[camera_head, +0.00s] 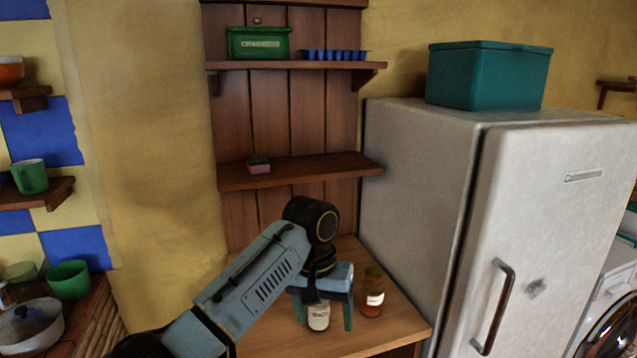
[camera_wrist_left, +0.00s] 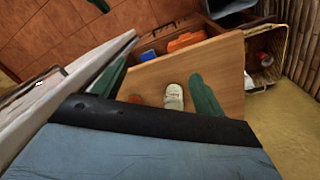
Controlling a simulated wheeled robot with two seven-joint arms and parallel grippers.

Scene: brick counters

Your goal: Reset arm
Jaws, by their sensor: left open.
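My left gripper (camera_head: 323,316) reaches down over the wooden counter (camera_head: 382,338) in the head view. Its two green fingers are spread apart, and they also show in the left wrist view (camera_wrist_left: 160,92). A white-labelled bottle (camera_head: 318,317) stands on the counter and appears between the fingers; it also shows in the wrist view (camera_wrist_left: 174,97). No finger visibly grips it, and its top is hidden behind the gripper in the head view. A reddish-brown jar (camera_head: 372,295) stands just right of the gripper. My right gripper is in neither view.
A tall white fridge (camera_head: 551,230) bounds the counter on the right, with a teal box (camera_head: 488,77) on top. A wooden shelf (camera_head: 315,168) with a small pink-and-dark item (camera_head: 258,164) is above the arm. Pots and green cups stand at the left.

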